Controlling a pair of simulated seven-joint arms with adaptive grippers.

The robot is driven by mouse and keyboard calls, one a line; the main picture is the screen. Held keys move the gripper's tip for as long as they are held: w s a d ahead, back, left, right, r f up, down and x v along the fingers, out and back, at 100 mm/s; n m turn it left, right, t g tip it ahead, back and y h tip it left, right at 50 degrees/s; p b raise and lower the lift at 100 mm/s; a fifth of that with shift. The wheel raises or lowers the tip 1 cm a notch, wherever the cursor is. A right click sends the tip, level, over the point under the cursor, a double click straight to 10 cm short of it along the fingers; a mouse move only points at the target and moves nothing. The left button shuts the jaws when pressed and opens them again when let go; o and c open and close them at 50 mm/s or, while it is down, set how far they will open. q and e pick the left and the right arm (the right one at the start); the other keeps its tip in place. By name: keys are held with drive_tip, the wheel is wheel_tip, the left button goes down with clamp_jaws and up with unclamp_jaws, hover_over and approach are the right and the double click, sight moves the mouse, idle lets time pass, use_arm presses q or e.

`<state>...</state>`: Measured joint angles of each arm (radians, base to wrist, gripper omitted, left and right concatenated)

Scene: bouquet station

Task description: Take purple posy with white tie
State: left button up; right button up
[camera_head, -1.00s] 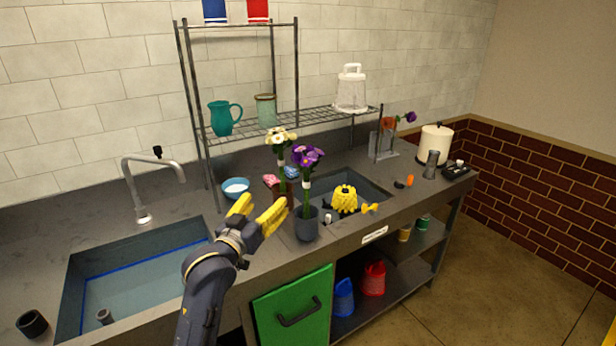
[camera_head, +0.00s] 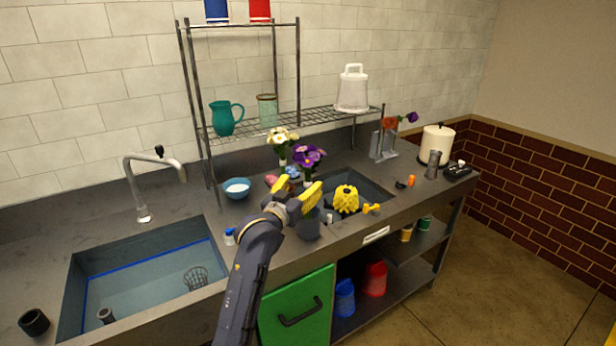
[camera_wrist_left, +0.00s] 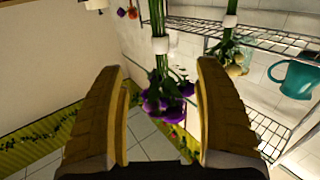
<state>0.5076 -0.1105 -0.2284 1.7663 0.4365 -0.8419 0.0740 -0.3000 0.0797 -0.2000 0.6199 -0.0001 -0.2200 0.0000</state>
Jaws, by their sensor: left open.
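The purple posy (camera_head: 308,157) stands upright in a dark grey cup (camera_head: 308,228) near the counter's front edge. My left gripper (camera_head: 301,194) is open, its yellow fingers close to the posy's stems just below the flowers. In the left wrist view the posy's purple flowers (camera_wrist_left: 165,98) hang upside down in the picture, with a white tie (camera_wrist_left: 160,45) on the green stems. The open left gripper (camera_wrist_left: 165,90) has one finger on each side of the posy, and I cannot tell whether they touch it. My right gripper is not in view.
A white-flowered posy (camera_head: 282,137) stands just behind. A yellow object (camera_head: 346,198) sits at the right sink. A blue bowl (camera_head: 236,188) is on the counter at left. A wire rack (camera_head: 225,137) with a teal jug (camera_head: 226,117) rises behind.

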use_arm(q)
drive_tip(key=shift+x, duration=2.9)
drive_tip(key=shift+a, duration=0.2)
drive_tip(key=shift+c, duration=0.5)
clamp_jaws()
drive_tip(key=shift+r, duration=0.1)
